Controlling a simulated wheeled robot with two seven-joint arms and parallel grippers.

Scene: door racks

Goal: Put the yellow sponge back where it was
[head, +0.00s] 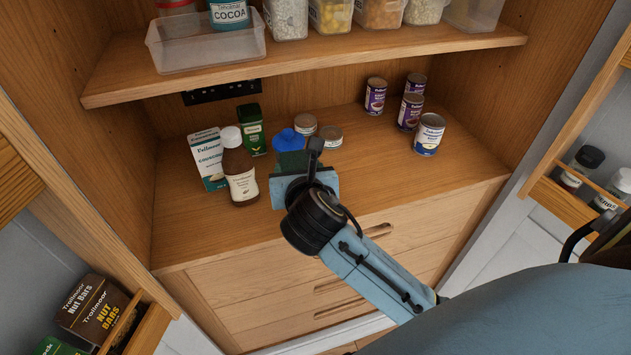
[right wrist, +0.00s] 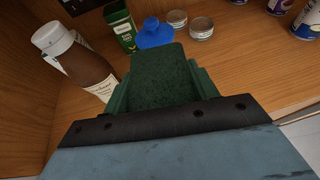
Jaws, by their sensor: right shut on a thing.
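My right gripper (head: 296,178) reaches into the cupboard, over the lower shelf. In the right wrist view (right wrist: 160,90) it is shut on a block with a rough dark green face, which looks like the scouring side of the sponge (right wrist: 163,78). No yellow shows on it, as its other sides are hidden. In the head view only a dark green bit of the sponge (head: 292,160) shows behind the gripper. A blue-topped thing (head: 288,140) is just beyond it. I cannot tell whether the sponge touches the shelf. My left gripper is not in view.
A brown bottle (head: 239,170), a white and teal box (head: 207,158) and a green box (head: 251,130) stand left of the gripper. Two short tins (head: 331,137) are behind. Several taller cans (head: 429,134) stand right. The upper shelf (head: 330,54) overhangs. Bare wood (head: 390,170) lies right.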

